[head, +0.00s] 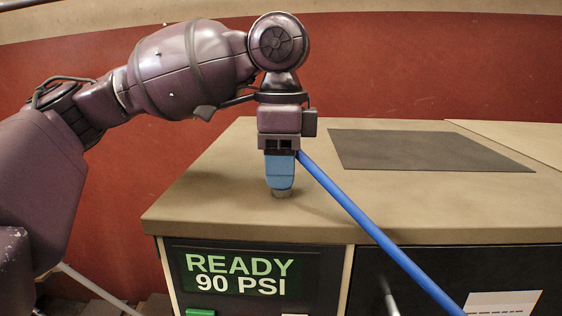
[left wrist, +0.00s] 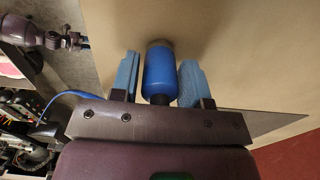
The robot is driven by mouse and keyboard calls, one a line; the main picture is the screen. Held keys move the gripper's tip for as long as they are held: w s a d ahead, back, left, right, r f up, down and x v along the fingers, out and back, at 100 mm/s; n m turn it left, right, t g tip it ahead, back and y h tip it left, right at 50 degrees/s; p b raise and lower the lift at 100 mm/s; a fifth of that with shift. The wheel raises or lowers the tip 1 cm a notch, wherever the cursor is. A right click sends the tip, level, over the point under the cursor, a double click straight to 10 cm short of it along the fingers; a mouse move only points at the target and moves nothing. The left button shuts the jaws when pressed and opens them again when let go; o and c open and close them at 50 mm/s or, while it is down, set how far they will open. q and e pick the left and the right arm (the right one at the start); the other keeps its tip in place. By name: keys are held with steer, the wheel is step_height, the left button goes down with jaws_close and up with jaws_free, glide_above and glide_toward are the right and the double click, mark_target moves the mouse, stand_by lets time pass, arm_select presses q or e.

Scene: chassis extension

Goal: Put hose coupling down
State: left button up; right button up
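The blue hose coupling (left wrist: 159,76) stands upright between the fingers of my left gripper (left wrist: 158,80), its tip at the tan bench top (head: 215,195). In the left wrist view a narrow gap shows beside the coupling, and the fingers look open around it. In the head view my left gripper (head: 281,172) points straight down near the bench's front edge; its blue finger hides most of the coupling, and only the grey tip (head: 282,193) shows below. The blue hose (head: 375,232) runs from the gripper down to the right over the front edge.
A dark grey mat (head: 425,150) lies further back on the bench, with bare top around it. A front panel (head: 240,272) reads READY 90 PSI. In the left wrist view a purple arm part of mine (left wrist: 25,32) shows at upper left; its gripper is too small to judge.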

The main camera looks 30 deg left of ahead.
arm_select(q)
steer(key=shift+o, duration=1.3)
steer(key=shift+r, duration=0.1)
step_height(320, 180, up, 13)
